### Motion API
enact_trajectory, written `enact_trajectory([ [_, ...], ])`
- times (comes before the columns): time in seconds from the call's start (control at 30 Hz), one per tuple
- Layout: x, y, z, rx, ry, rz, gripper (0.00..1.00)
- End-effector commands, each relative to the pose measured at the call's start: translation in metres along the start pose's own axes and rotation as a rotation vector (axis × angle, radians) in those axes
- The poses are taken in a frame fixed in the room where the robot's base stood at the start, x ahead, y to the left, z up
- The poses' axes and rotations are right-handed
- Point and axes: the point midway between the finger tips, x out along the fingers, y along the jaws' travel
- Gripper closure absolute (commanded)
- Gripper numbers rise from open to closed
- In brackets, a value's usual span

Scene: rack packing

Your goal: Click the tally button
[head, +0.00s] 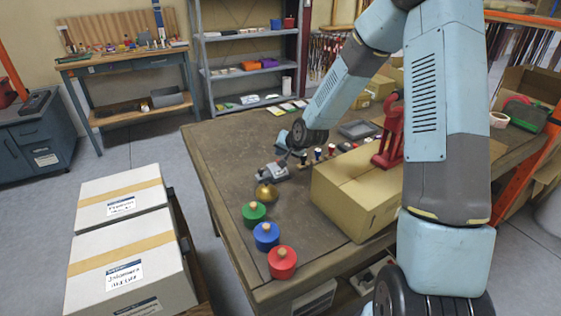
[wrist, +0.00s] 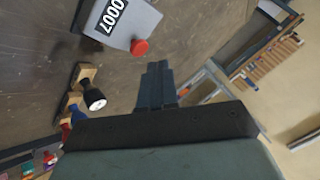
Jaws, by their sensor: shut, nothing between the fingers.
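The tally counter (wrist: 108,20) is a grey box in the wrist view, with a dial reading 0007. Its round red button (wrist: 139,47) faces my camera. In the head view the counter (head: 266,174) sits on the workbench. My gripper (wrist: 157,68) is shut and empty, its fingertips a little below and right of the red button in the wrist view, apart from it in the picture. In the head view my gripper (head: 288,152) is small and partly hidden by my wrist, just behind the counter.
Stamps with wooden handles (wrist: 94,98) stand close to the counter. A brass bell (head: 266,193) and green (head: 254,212), blue (head: 266,236) and red (head: 282,263) lidded pots line the workbench's left side. A cardboard box (head: 352,200) stands right of the counter.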

Motion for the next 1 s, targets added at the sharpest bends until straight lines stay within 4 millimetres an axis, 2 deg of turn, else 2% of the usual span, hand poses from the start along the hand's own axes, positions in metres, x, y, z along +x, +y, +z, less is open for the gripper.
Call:
enact_trajectory([
  [0.5,-0.029,-0.02,-0.022,0.0,0.003,0.0,1.0],
  [1.0,-0.032,-0.023,-0.023,0.0,0.001,0.0,1.0],
])
